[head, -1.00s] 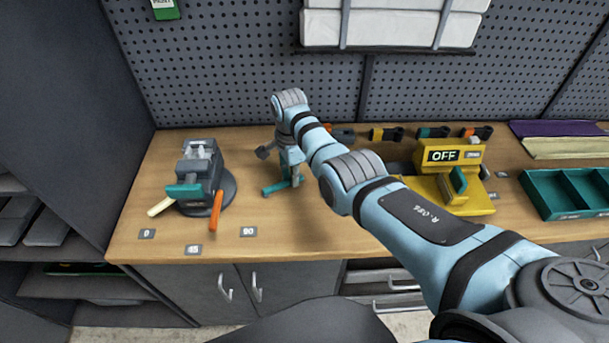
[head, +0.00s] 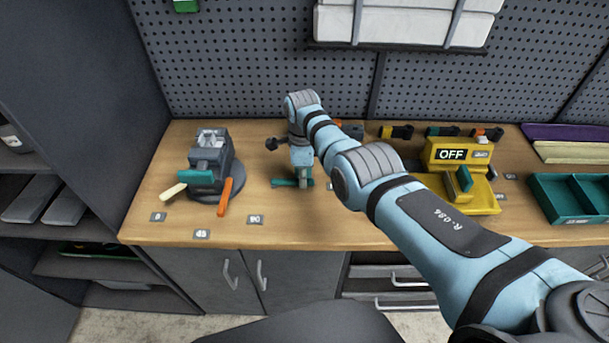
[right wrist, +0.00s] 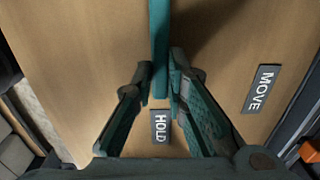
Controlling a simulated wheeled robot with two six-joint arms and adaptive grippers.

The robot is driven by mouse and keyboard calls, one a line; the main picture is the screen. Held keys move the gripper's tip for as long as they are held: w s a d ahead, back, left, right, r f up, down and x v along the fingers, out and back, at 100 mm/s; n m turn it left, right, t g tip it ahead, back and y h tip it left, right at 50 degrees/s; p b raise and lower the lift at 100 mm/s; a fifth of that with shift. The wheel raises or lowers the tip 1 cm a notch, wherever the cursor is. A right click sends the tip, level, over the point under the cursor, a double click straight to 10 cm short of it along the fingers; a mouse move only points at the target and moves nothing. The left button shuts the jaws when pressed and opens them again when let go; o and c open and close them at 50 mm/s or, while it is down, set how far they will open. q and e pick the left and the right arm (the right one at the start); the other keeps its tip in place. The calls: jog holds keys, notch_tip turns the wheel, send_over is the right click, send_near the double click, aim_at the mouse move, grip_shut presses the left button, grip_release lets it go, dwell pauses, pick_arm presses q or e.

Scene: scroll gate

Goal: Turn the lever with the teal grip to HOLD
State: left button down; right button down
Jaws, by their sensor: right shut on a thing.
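The lever with the teal grip (head: 285,183) stands out over the bench top, left of my right gripper (head: 304,180). In the right wrist view the teal grip (right wrist: 160,50) runs down from the top edge between my right fingers (right wrist: 163,82), which are shut on it. The HOLD label (right wrist: 160,127) lies just beyond the grip's lower end, close to in line with it. The MOVE label (right wrist: 262,88) lies to the right. The lever's base is hidden behind my right arm. My left gripper is not in view.
A grey device (head: 210,165) with teal, cream and orange handles stands at the left, with angle tags before it. A yellow OFF box (head: 455,185) and a teal tray (head: 572,200) stand right. The bench front (head: 300,235) is clear.

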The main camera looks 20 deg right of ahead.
jog(key=shift+a, duration=0.1)
jog(key=c, duration=1.6)
grip_release()
jog(key=shift+r, duration=0.1)
notch_tip(320, 180, up, 12)
